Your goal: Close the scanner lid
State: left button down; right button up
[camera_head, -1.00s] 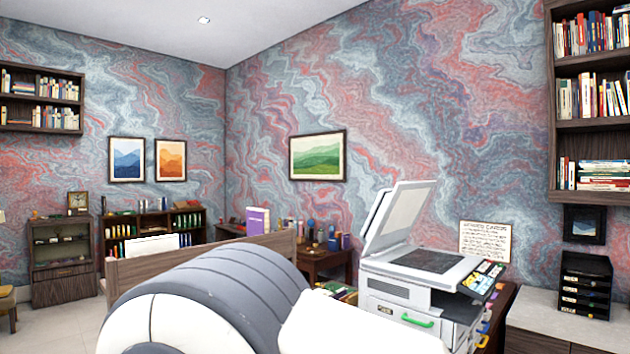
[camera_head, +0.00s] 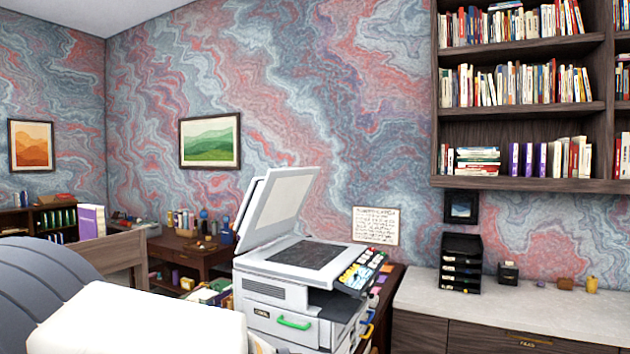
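The scanner (camera_head: 295,300) is a white and grey office machine standing in the middle of the view. Its lid (camera_head: 277,205) is raised and tilted, hinged on the left side, so the dark glass bed (camera_head: 308,254) is exposed. A panel of coloured keys (camera_head: 362,269) is on its right side. A green handle (camera_head: 294,322) shows on its front. Neither of my grippers is in view. A large white and grey rounded form in the lower left hides part of the floor and the area before the scanner.
A wooden desk (camera_head: 200,259) with small items stands behind the scanner to the left. A pale-topped cabinet (camera_head: 520,305) with a black tray stack (camera_head: 461,263) is to the right. A bookshelf (camera_head: 520,118) hangs above it. A note (camera_head: 376,225) is on the wall behind.

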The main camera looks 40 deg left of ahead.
aim_at(272, 206)
jog(key=i, duration=3.7)
jog(key=u, duration=1.2)
